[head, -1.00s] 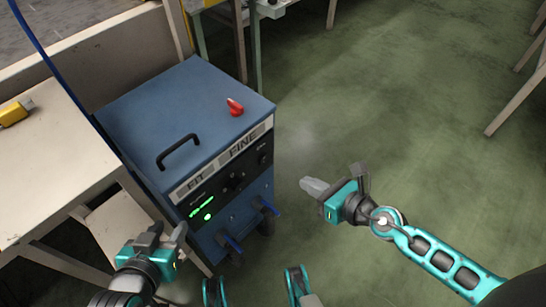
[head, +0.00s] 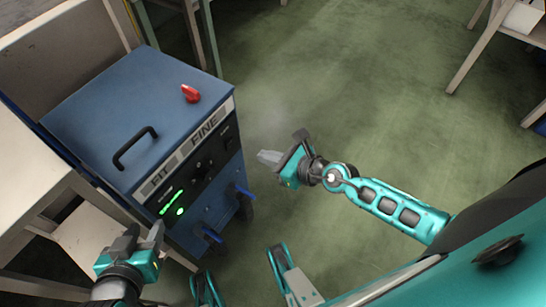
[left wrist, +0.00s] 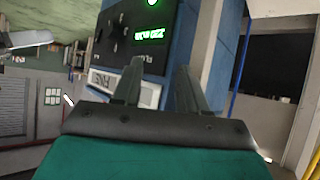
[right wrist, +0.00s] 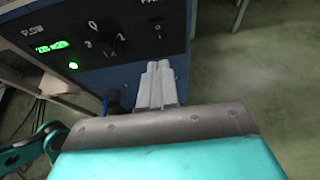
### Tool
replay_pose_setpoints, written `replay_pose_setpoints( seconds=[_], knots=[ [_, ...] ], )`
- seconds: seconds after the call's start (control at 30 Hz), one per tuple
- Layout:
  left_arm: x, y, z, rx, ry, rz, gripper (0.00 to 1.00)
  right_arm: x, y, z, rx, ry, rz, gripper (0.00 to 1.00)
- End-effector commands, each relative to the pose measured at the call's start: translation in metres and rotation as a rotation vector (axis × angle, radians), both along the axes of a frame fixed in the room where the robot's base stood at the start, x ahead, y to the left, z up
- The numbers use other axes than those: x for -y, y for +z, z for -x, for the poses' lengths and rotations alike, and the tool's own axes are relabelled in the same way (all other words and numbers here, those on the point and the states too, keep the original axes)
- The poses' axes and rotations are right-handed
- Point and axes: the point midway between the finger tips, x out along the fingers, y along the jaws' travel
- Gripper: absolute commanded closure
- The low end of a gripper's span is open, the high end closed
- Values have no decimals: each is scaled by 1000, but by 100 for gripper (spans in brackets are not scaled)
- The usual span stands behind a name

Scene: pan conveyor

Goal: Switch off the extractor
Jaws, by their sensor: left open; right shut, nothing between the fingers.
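The extractor (head: 130,110) is a blue box with a black handle on its lid and a black front panel. The panel carries a lit green display (right wrist: 55,46), a lit green lamp (right wrist: 73,65), a knob (right wrist: 108,45) and a small switch (right wrist: 157,28) marked with a line and a circle. My right gripper (head: 266,157) is shut and empty, in the air in front of the panel's right end, apart from it. In the right wrist view its fingertips are below the switch. My left gripper (head: 146,230) is open and empty, near the panel's lower left end.
A red object (head: 191,94) lies on the extractor's lid. Blue-handled fittings (head: 243,191) stick out below the panel. A pale table (head: 25,165) stands close on the left. The green floor (head: 350,90) on the right is clear, with another table leg beyond.

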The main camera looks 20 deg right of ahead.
Motion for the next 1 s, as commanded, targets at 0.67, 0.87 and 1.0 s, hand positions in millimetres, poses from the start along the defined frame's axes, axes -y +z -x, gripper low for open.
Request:
replay_pose_setpoints(
  seconds=[0.67,0.87,1.0],
  knots=[
    [11,-8,-4,1,-12,22,57,-51,-19,-75,0,2,-1,100],
    [11,-8,-4,1,-11,22,57,-51,-19,-75,0,2,-1,100],
    [10,-7,-4,2,-11,21,57,-50,-19,-75,-1,2,0,100]
  ],
)
